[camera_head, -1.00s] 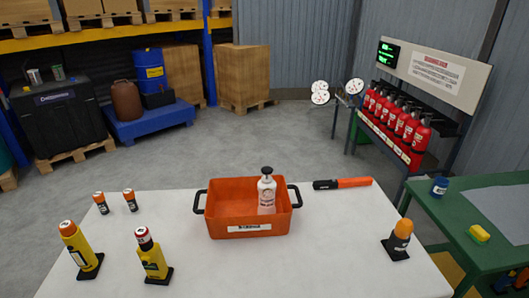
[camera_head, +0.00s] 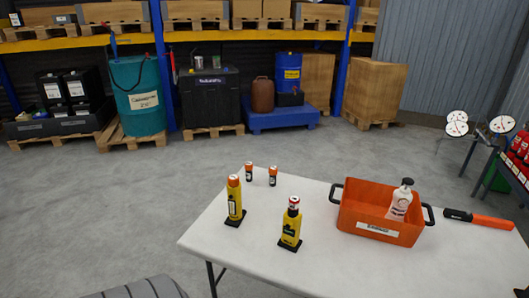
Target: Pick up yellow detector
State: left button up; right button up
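Two yellow detectors stand upright on black bases at the left part of the white table (camera_head: 330,268). One yellow detector (camera_head: 235,203) has an orange top and stands nearer the left edge. The other yellow detector (camera_head: 290,228) has a red and white top and a dark label, and stands to its right, nearer the front. Nothing is touching either one. Only a dark ribbed shape, which I cannot identify, shows at the bottom left edge.
An orange bin (camera_head: 372,226) holding a white bottle (camera_head: 400,200) stands right of the detectors. Two small orange-topped cylinders (camera_head: 249,171) (camera_head: 272,176) stand behind them. A black and orange torch (camera_head: 480,219) lies at right.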

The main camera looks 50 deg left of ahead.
aim_at(290, 240)
jog(key=u, duration=1.25)
jog(key=i, duration=0.15)
jog(key=u, duration=0.05)
